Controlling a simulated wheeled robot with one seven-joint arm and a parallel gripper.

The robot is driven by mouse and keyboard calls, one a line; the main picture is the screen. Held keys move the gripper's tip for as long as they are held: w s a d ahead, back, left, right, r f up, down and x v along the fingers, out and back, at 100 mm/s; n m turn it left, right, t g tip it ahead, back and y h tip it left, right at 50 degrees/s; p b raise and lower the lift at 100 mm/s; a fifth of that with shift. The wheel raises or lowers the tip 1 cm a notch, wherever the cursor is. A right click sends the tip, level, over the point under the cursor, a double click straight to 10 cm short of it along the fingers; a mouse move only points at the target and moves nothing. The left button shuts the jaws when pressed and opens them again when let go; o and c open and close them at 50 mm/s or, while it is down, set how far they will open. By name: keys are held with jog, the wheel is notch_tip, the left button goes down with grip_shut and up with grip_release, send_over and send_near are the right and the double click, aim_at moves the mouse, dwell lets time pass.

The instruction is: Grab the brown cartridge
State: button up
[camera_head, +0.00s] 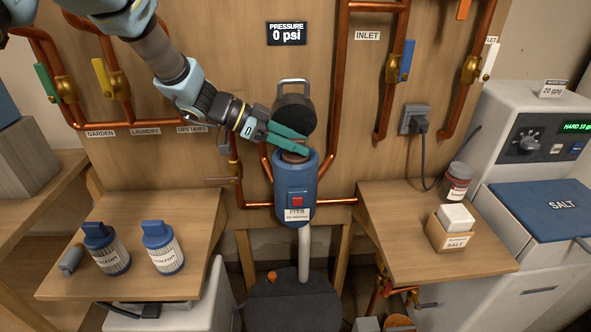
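A blue filter housing (294,190) with a red button stands upright at the middle of the wooden panel. Its dark round lid (294,115) is swung up behind it. The brown cartridge (293,157) sits in the housing's open top, with only a small brown part showing. My gripper (303,146) reaches in from the upper left, its teal fingers right over the cartridge's top. The fingers hide most of the cartridge. I cannot tell whether they touch it or how far apart they are.
Two blue-capped micron cartridges (165,249) stand on the left shelf (190,215). The right shelf (400,200) holds a salt box (450,233) and a jar (456,183). Copper pipes (338,90) run close around the housing. A dark round lid-like surface (295,303) lies below.

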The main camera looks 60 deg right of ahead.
grip_shut()
dwell(1.2)
